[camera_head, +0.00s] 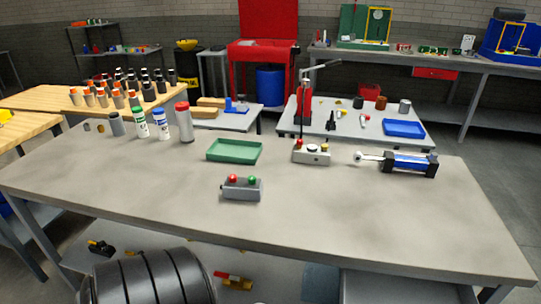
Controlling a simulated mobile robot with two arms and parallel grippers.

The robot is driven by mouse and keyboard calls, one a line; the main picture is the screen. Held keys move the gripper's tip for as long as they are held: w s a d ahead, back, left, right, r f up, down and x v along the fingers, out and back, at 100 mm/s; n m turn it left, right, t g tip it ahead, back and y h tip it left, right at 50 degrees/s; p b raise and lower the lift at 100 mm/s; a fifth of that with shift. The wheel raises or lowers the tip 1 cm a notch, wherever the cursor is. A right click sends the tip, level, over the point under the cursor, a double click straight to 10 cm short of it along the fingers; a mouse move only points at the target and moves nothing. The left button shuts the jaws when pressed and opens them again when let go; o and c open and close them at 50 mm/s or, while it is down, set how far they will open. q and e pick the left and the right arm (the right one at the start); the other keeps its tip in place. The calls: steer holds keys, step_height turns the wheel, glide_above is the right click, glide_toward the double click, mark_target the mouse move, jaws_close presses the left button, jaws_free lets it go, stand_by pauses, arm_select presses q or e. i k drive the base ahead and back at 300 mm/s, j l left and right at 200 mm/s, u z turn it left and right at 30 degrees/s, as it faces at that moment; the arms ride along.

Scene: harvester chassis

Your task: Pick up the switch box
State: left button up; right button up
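A small grey box (242,191) with a red and a green button on top sits on the grey workbench (330,225), left of the middle and near its front edge. It looks like the switch box. A second, pale box (311,156) with red, black and yellow knobs stands farther back to the right, so the name could also fit it. Both boxes rest upright and nothing touches them. Neither of my grippers is in view.
A green tray (234,151) lies behind the grey box. A blue and black cylinder (408,163) lies at the right. Spray cans (160,123) and a red-capped bottle (184,125) stand at the back left. The bench's front right is clear.

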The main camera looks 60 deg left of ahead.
mark_target(241, 190)
steer(key=k+u, duration=0.1)
steer(key=u, duration=1.9)
